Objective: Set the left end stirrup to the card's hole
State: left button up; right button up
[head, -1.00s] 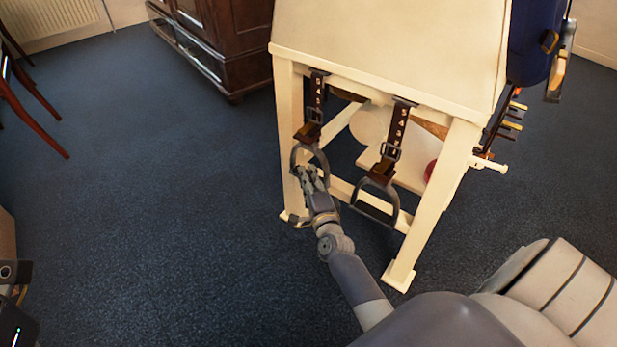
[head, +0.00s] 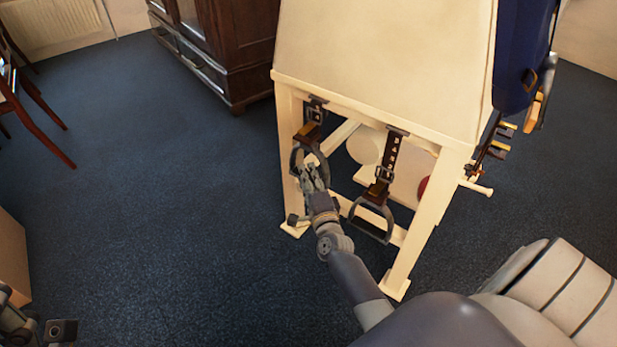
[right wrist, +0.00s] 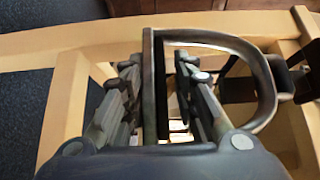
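The left end stirrup (head: 296,157) hangs by a dark numbered strap with a buckle (head: 312,113) on the cream stand's left side. My right gripper (head: 313,178) is at its lower part. I see no card.
The cream stand (head: 432,215) has legs and rails around the stirrups. A dark wooden cabinet (head: 230,60) stands behind it and a chair (head: 35,115) at far left. A dark blue item (head: 525,50) hangs at right.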

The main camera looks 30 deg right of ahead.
dwell(0.3)
jog(key=shift+s+a+f, duration=0.1)
jog(key=shift+s, duration=0.15)
jog(key=v, duration=1.1)
jog(key=shift+s, duration=0.2)
jog(key=shift+a, duration=0.1)
